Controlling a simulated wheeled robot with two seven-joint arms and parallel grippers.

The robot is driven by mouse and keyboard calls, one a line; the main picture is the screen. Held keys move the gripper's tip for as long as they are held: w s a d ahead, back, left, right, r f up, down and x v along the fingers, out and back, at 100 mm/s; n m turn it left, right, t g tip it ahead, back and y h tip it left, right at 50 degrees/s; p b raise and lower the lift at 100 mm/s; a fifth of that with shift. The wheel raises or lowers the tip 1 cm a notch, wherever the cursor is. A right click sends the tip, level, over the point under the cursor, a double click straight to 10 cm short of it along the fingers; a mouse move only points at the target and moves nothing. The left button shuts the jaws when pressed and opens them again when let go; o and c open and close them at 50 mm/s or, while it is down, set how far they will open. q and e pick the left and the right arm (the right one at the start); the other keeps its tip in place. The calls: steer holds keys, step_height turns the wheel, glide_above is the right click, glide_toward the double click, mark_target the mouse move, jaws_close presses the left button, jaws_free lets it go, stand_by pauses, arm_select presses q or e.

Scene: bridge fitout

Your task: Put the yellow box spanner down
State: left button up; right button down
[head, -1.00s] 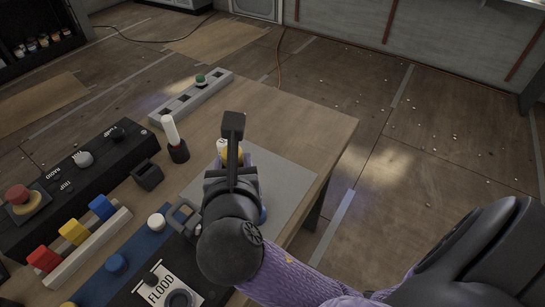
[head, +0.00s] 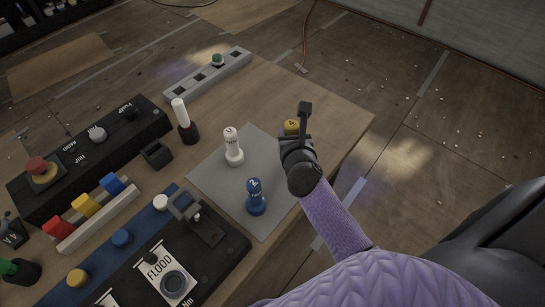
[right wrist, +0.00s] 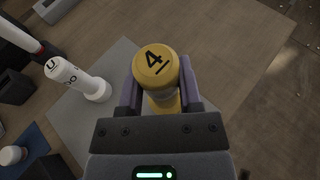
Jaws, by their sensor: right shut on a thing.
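The yellow box spanner (head: 291,127) has a rounded top marked 4, clear in the right wrist view (right wrist: 156,66). My right gripper (head: 295,138) is shut on it, with one finger on each side. The spanner looks upright at the far right part of the grey mat (head: 212,168). Its lower end is mostly hidden by the gripper, so I cannot tell whether it touches the mat. A white spanner (head: 232,148) and a blue spanner (head: 255,198) stand on the mat to its left. My left gripper is not in view.
A white-handled tool in a black holder (head: 184,122), a grey slotted rail (head: 208,78) and a black control box (head: 90,150) stand left. The table's right edge is close.

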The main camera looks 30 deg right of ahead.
step_height(320, 180, down, 6)
steer(key=b, duration=0.3)
steer(key=shift+r, duration=0.3)
steer(key=shift+f, duration=0.1)
steer(key=c, duration=0.7)
jaws_free()
steer(key=shift+f, duration=0.1)
steer(key=o, duration=0.4)
